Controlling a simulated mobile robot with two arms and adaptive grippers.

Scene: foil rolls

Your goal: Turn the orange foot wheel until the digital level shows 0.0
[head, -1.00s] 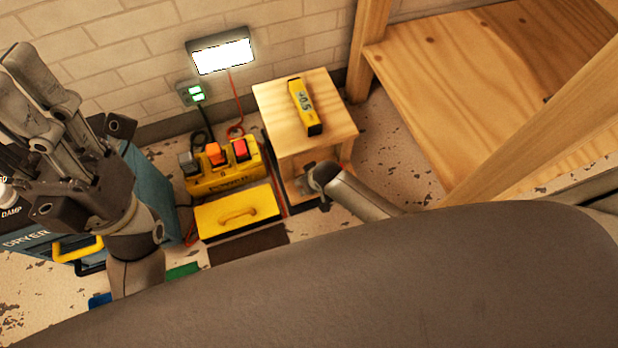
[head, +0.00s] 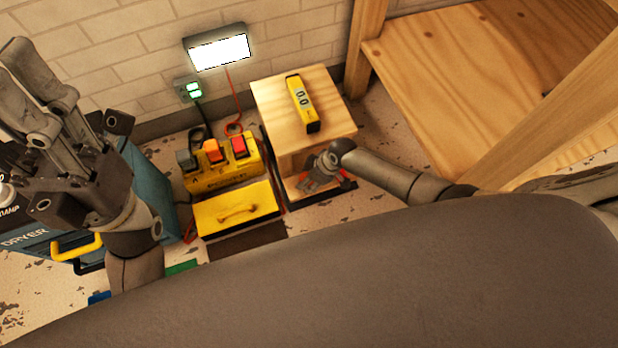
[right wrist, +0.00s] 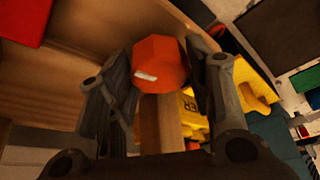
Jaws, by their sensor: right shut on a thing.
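The yellow digital level (head: 302,103) lies on top of the wooden stand (head: 272,97). Its display reads 0.0 in the head view. The orange foot wheel (right wrist: 161,66) is between the fingers of my right gripper (right wrist: 165,75) in the right wrist view, and the gripper is shut on it. In the head view my right gripper (head: 318,175) is at the lower front of the stand and the wheel is mostly hidden there. My left gripper (head: 22,85) is raised at the left, with its fingers apart and nothing between them.
Left of the stand are a yellow switch box (head: 225,175) with several rocker switches and a yellow lidded case (head: 238,208). A teal dryer (head: 150,195) stands behind my left gripper. A lit panel (head: 219,50) hangs on the wall. A wooden shelf (head: 440,75) fills the right.

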